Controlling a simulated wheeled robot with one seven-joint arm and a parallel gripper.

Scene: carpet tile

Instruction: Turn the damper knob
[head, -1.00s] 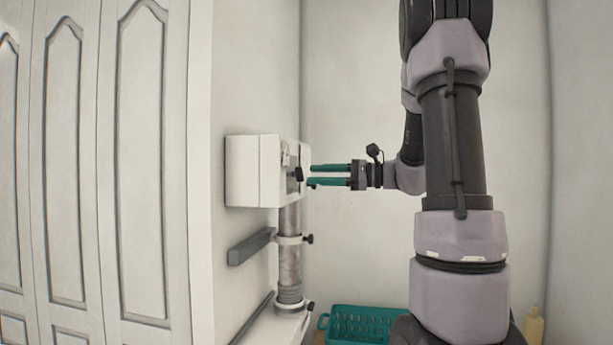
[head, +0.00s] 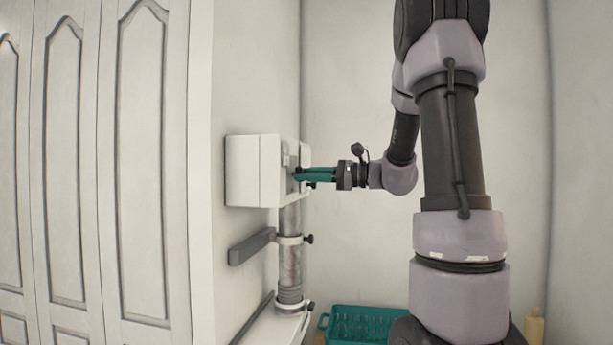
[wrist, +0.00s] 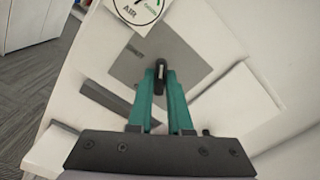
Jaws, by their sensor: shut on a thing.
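The damper knob (wrist: 160,76) is a small dark knob on a grey plate (wrist: 190,65). In the wrist view it sits between the tips of my teal fingers. My gripper (wrist: 160,82) is shut on it. In the head view my gripper (head: 299,174) reaches from the right to the front of a white wall box (head: 252,170), and its fingers hide most of the knob. A round dial label reading "AIR" (wrist: 135,12) shows at the top of the wrist view, partly cut off.
A grey pipe (head: 290,262) with clamps runs down below the box. A grey bar (head: 250,246) juts from the wall beside it. A teal basket (head: 362,324) and a pale bottle (head: 533,326) stand low down. White cabinet doors (head: 65,160) fill the left.

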